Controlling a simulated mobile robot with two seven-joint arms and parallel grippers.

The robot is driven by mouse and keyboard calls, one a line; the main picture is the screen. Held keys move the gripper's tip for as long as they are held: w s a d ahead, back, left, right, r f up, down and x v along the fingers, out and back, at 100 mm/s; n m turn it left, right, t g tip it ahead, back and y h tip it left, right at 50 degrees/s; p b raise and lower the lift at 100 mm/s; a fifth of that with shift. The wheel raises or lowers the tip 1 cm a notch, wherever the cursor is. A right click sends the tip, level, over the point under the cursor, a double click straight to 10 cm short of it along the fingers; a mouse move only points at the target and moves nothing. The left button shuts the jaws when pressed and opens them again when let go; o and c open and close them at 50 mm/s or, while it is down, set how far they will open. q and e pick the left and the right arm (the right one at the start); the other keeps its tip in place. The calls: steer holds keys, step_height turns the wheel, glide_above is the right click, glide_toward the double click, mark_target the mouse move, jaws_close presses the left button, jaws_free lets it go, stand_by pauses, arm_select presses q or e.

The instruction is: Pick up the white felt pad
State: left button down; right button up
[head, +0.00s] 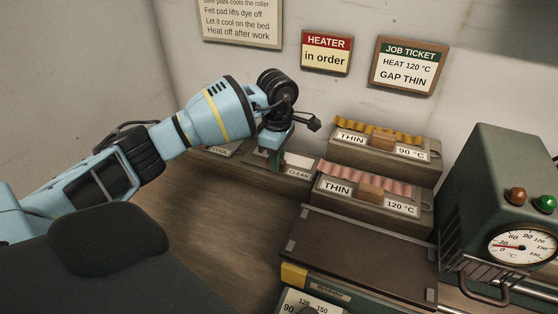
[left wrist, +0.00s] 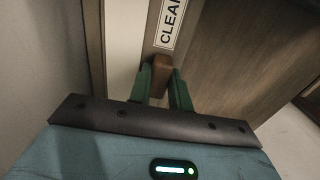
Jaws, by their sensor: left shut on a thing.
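My left gripper (head: 274,160) reaches down at the back of the bench, just behind the CLEAN label. In the left wrist view its two green fingers (left wrist: 161,88) are closed on a small brown block (left wrist: 161,66), which looks like the handle of the white felt pad. A pale flat surface, apparently the white felt pad (head: 299,160), shows just right of the fingers in the head view. It also shows beside the CLEAN label in the left wrist view (left wrist: 126,45). I cannot tell whether the pad is clear of its place. My right gripper is not in view.
Two boxes marked THIN, the 90 °C box (head: 410,150) and the 120 °C box (head: 405,208), stand right of my gripper. A dark bed plate (head: 360,250) lies in front. A green machine with a dial (head: 522,246) stands at the right. The wall is close behind.

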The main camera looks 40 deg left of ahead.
arm_select(q)
steer(key=shift+r, duration=0.1)
step_height(320, 180, up, 18)
steer(key=p, duration=0.1)
stand_by(0.7)
stand_by(0.3)
